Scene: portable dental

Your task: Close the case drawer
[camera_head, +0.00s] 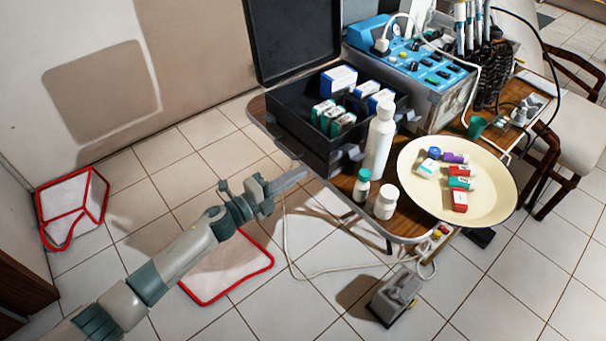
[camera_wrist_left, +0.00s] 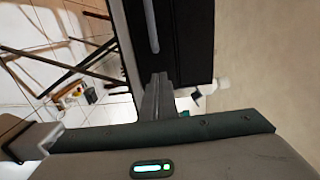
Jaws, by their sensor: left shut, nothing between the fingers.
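The black case (camera_head: 292,124) stands on the left part of the table with its lid (camera_head: 292,38) raised. Several small boxes lie inside it. I cannot make out clearly where its drawer begins or how far it sticks out. My left gripper (camera_head: 300,174) is shut and empty, level, its tip pointing right toward the case's lower front side. In the left wrist view the shut fingers (camera_wrist_left: 158,82) point at a dark part of the case (camera_wrist_left: 189,45) with a pale strip along it. Whether they touch it I cannot tell. My right gripper is out of sight.
A white bottle (camera_head: 378,143) and two small jars stand beside the case. A cream tray (camera_head: 413,160) with small boxes and vials lies to the right. A blue-topped dental unit (camera_head: 436,72) stands behind. The floor left of the table is mostly free.

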